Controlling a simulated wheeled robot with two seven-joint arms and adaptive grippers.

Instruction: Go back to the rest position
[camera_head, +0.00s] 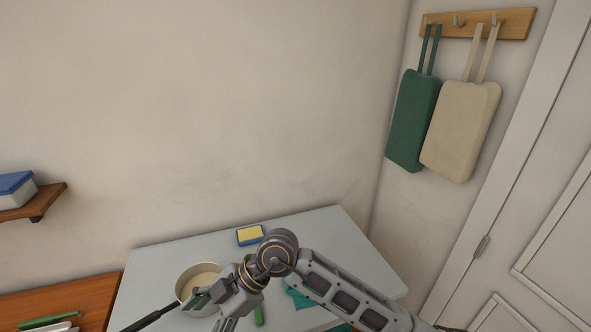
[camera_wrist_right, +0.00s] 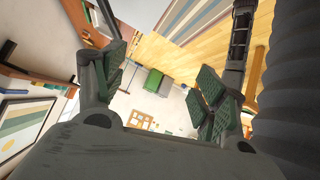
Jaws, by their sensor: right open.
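My right arm comes in from the lower right in the head view. Its gripper (camera_head: 215,305) is in front of the pan and overlaps its lower right edge in the picture; I cannot tell whether they touch. In the right wrist view the gripper (camera_wrist_right: 160,78) has its dark green finger pads wide apart, with nothing between them but the distant room. The pale pan (camera_head: 200,272) stands on the light grey table (camera_head: 163,255), its dark handle towards the lower left. My left gripper is not in view.
A yellow and blue sponge (camera_head: 249,235) lies behind my right wrist. A teal cloth (camera_head: 299,298) and a green-handled item (camera_head: 259,316) lie partly hidden by my arm. A wooden surface (camera_head: 95,292) adjoins at left. The table's back right is clear.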

